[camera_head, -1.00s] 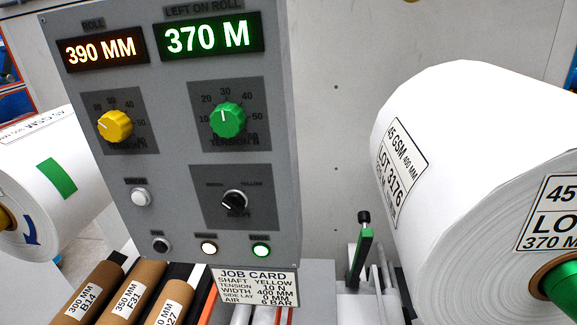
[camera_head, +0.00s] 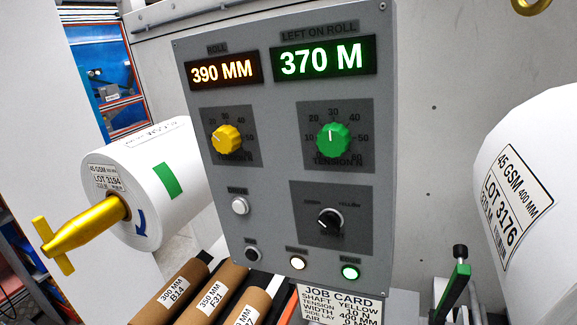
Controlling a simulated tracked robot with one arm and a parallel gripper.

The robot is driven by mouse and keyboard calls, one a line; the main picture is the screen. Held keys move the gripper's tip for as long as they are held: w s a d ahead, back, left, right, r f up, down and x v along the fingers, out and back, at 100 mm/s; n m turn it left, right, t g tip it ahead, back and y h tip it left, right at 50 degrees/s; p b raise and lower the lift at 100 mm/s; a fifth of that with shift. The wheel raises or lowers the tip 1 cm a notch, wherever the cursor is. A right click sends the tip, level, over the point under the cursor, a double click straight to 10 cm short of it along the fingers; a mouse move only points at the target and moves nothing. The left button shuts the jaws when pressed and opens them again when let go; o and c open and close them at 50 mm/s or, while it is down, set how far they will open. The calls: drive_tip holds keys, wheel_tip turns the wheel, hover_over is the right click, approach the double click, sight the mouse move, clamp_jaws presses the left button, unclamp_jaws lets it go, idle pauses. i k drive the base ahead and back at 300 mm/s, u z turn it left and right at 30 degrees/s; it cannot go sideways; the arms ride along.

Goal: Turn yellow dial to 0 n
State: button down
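The yellow dial (camera_head: 226,139) sits on the left of the grey control panel (camera_head: 185,60), under the display reading 390 MM (camera_head: 222,71). A numbered scale surrounds it on a dark plate. Its pointer mark is too small to read surely. The green dial (camera_head: 333,140) is to its right, under the display reading 370 M (camera_head: 322,61), with its white mark pointing up near 30. The job card (camera_head: 340,303) below the panel reads yellow shaft, tension 10 N, width 400 MM. My gripper is not in view.
A white roll (camera_head: 150,185) on a yellow shaft (camera_head: 85,226) stands at left, and a larger roll (camera_head: 535,200) at right. Several brown cores (camera_head: 215,290) lie below the panel. A black selector (camera_head: 330,222), a white button (camera_head: 240,206) and a green lever (camera_head: 455,285) are nearby.

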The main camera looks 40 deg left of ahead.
sight(226, 139)
drive_tip(key=z, duration=1.35)
drive_tip(key=k, duration=1.45)
drive_tip(key=u, duration=0.8)
drive_tip(key=i, duration=1)
drive_tip(key=z, duration=0.05)
